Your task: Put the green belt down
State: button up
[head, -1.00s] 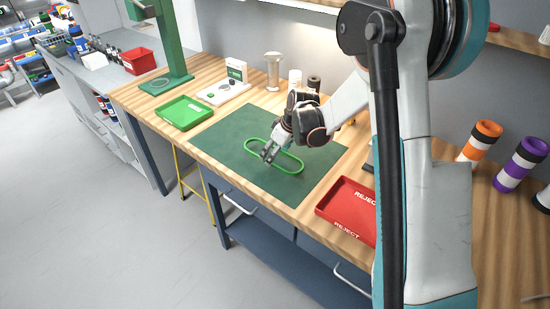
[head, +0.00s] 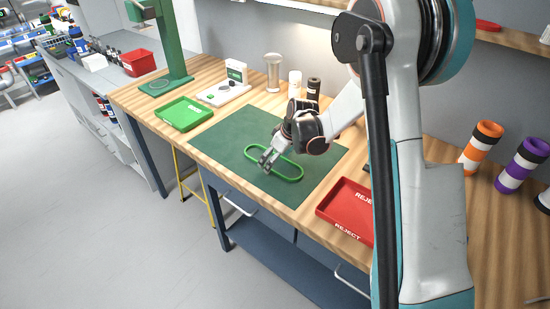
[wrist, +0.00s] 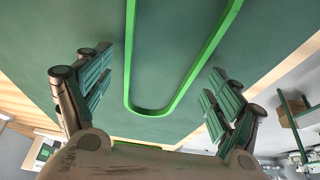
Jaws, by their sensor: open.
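The green belt (head: 289,178) is a long rounded loop over the dark green mat (head: 240,135) on the wooden bench. It appears to lie flat on the mat. My gripper (head: 266,160) is at the left part of the loop, low over the mat. In the wrist view, my gripper (wrist: 158,76) has its two fingers spread wide, and the near rounded end of the belt (wrist: 150,111) lies between them. Neither finger visibly touches the belt there.
A green tray (head: 166,121) lies left of the mat, and a red REJECT tray (head: 325,215) lies right of it. A green stand (head: 172,45), a white device (head: 226,94) and small cylinders (head: 295,82) stand behind. The mat's front is clear.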

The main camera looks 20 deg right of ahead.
jog(key=s+d+r+m+h+p, duration=0.15)
jog(key=s+r, duration=0.35)
jog(key=r, duration=0.5)
jog(key=s+r+y+p, duration=0.1)
jog(key=s+r+p, duration=0.1)
jog(key=s+r, duration=0.55)
jog(key=s+r+m+t+h, duration=0.1)
jog(key=s+r+m, duration=0.1)
jog(key=s, duration=0.8)
jog(key=s+a+r+m+t+h, duration=0.1)
jog(key=s+r, duration=0.4)
jog(key=s, duration=0.5)
jog(key=m+t, duration=0.1)
jog(key=m, duration=0.1)
jog(key=shift+s+a+r+m, duration=0.2)
jog(key=shift+a+r+m, duration=0.05)
jog(key=shift+m, duration=0.1)
